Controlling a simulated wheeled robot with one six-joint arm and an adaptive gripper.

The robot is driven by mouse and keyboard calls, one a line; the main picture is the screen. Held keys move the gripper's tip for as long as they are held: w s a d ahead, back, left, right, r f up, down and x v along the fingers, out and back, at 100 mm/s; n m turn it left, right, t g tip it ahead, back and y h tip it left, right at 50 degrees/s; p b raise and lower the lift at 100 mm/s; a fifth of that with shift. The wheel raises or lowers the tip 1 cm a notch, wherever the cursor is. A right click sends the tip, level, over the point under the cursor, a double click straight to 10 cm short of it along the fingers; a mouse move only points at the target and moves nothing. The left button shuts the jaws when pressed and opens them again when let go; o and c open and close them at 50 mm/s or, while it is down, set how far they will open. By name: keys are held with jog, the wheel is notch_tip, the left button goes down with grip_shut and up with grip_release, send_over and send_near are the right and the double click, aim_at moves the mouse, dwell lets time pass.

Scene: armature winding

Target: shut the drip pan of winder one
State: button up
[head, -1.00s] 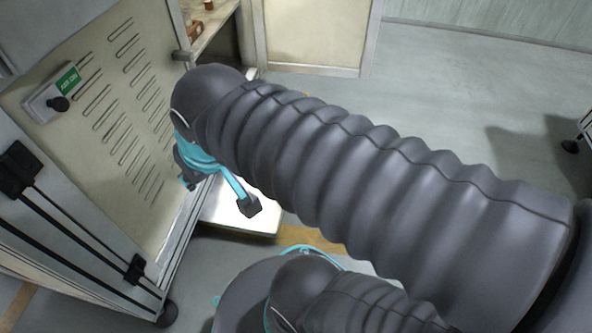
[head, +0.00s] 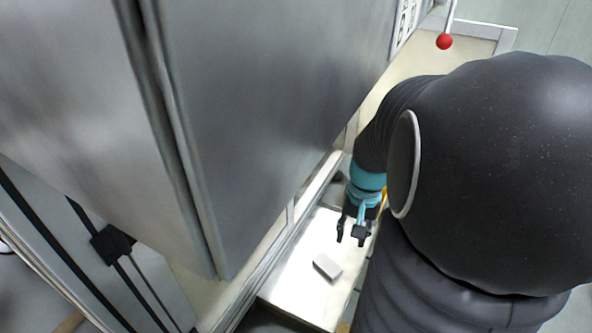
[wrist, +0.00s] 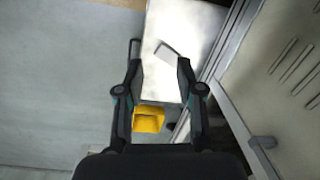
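The drip pan, a pale flat tray (head: 290,285), sticks out low from the base of the grey winder cabinet (head: 270,90). A small light grey block (head: 327,266) shows on the pan's top. The wrist view shows the pale pan (wrist: 190,25) beyond the fingers, with a grey piece (wrist: 176,52) on it. My gripper (head: 350,237) is open and empty, pointing down above the pan, near the grey block in the head view. In the wrist view its fingers (wrist: 160,72) are spread apart. I cannot tell its height above the pan.
A yellow object (wrist: 148,119) shows between my fingers in the wrist view, close to the pan. A red ball knob on a rod (head: 444,41) is at the top right. Bare floor (wrist: 65,85) lies left of the pan in the wrist view.

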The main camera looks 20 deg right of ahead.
jog(key=s+d+f+m+y, duration=0.3)
jog(key=d+f+m+y, duration=0.3)
jog(key=d+f+m, duration=0.7)
jog(key=s+d+f+m+t+y, duration=0.1)
jog(key=d+f+m+t, duration=0.2)
jog(key=f+m, duration=0.3)
jog(key=s+d+f+m+t+y+p, duration=0.1)
jog(key=d+f+m+t, duration=0.2)
jog(key=f, duration=0.9)
jog(key=s+d+f+m+t+y, duration=0.1)
jog(key=d+f+m+t, duration=0.2)
jog(key=f+m, duration=0.6)
jog(key=shift+s+d+f+m+t+p, duration=0.2)
jog(key=shift+d+f+m+t+p, duration=0.2)
jog(key=shift+m, duration=0.1)
jog(key=shift+w+d+r+m+t, duration=1.15)
jog(key=shift+w+d+m, duration=0.4)
jog(key=shift+m, duration=1.85)
jog(key=p+x, duration=0.1)
jog(key=x, duration=1.2)
jog(key=shift+f, duration=0.15)
grip_shut()
